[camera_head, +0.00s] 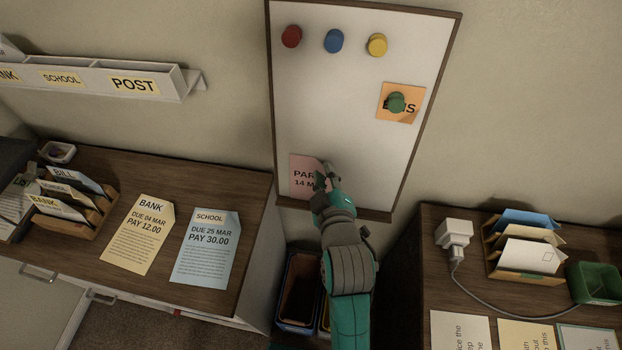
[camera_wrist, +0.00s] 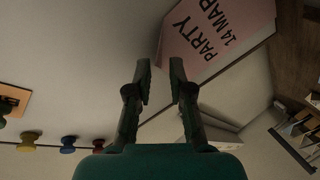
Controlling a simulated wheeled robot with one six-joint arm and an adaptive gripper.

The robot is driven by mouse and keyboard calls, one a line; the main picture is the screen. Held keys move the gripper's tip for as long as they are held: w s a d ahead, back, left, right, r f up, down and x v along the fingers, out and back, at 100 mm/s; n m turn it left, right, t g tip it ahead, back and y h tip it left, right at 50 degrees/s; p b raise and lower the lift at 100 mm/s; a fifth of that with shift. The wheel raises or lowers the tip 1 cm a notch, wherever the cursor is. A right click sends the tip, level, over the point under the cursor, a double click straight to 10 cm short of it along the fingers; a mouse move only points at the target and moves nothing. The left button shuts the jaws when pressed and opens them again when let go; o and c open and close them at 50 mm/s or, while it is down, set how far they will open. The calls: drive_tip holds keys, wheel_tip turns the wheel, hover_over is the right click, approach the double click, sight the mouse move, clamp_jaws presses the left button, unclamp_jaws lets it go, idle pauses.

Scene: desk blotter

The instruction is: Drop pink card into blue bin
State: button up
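The pink card (camera_head: 302,175), marked PARTY 14 MAR, is at the lower left of the whiteboard (camera_head: 335,110). My gripper (camera_head: 327,178) is at the card's right side and hides part of it. In the wrist view the pink card (camera_wrist: 215,35) lies beyond the fingertips, with one corner near the gap between them. The two fingers (camera_wrist: 161,72) stand apart, so the gripper is open. I cannot tell whether they touch the card. The blue bin (camera_head: 288,322) stands on the floor below the board, partly hidden by my arm.
A yellow bin (camera_head: 324,318) is beside the blue one, mostly behind my arm. An orange card (camera_head: 413,92) hangs under a green magnet (camera_head: 396,102). Red, blue and yellow magnets sit along the board's top. Desks with papers and letter racks flank the bins.

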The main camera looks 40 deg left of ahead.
drive_tip(key=shift+x, duration=0.85)
clamp_jaws()
drive_tip(key=shift+r, duration=0.1)
